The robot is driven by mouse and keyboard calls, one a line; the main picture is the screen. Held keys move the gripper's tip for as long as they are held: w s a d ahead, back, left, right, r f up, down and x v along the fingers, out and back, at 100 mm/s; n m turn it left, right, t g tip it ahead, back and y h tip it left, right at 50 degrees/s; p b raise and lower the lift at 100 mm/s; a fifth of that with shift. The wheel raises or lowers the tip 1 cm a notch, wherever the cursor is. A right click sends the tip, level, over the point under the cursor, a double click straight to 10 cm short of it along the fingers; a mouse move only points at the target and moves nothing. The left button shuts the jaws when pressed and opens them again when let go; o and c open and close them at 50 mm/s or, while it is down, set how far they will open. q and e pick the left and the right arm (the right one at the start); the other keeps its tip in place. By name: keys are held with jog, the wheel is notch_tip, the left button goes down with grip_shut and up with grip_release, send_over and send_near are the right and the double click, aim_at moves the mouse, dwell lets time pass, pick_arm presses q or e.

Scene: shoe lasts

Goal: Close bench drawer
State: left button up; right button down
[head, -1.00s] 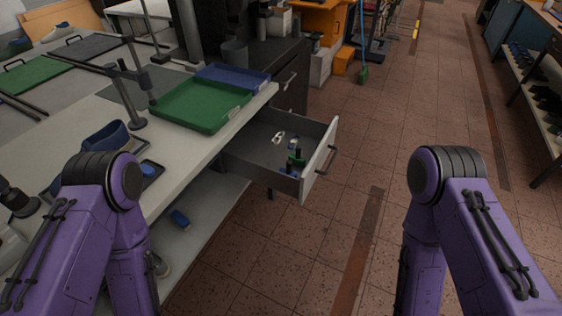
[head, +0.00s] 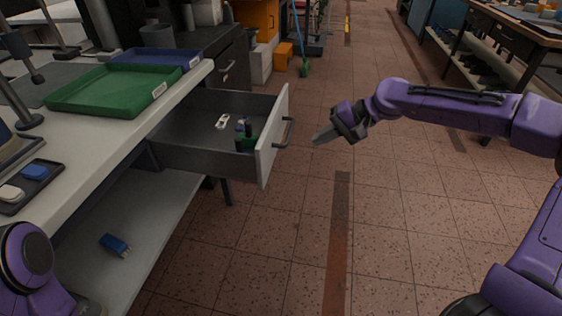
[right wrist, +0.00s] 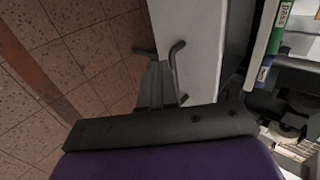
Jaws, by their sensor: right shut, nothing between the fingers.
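The bench drawer (head: 265,150) stands pulled out from under the bench, with a white front and grey inside. Its dark bar handle (head: 285,135) is on the outer face of the front. Small bottles (head: 245,135) and a small white item (head: 222,121) lie in the drawer. My right gripper (head: 318,138) is shut and empty, just right of the handle in the head view, pointing at the drawer front. In the right wrist view its fingers (right wrist: 157,75) show close to the handle (right wrist: 176,62); I cannot tell whether they touch. My left gripper is not in view.
The bench top (head: 95,150) carries a green tray (head: 105,92), a blue tray (head: 150,60) and a small dark tray (head: 40,182). A blue item (head: 114,244) lies on the lower shelf. The tiled floor right of the drawer is clear.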

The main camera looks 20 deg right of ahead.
jog(key=x, duration=0.4)
jog(key=r+b+x, duration=0.1)
jog(key=x, duration=0.3)
jog(key=a+b+x, duration=0.1)
jog(key=x, duration=0.3)
jog(key=shift+w+a+r, duration=0.1)
jog(key=shift+w+r, duration=0.15)
jog(key=shift+w, duration=0.1)
jog(key=shift+w+a+b, duration=0.25)
jog(key=shift+a+b, duration=0.05)
jog(key=shift+a, duration=0.15)
jog(key=shift+r, duration=0.1)
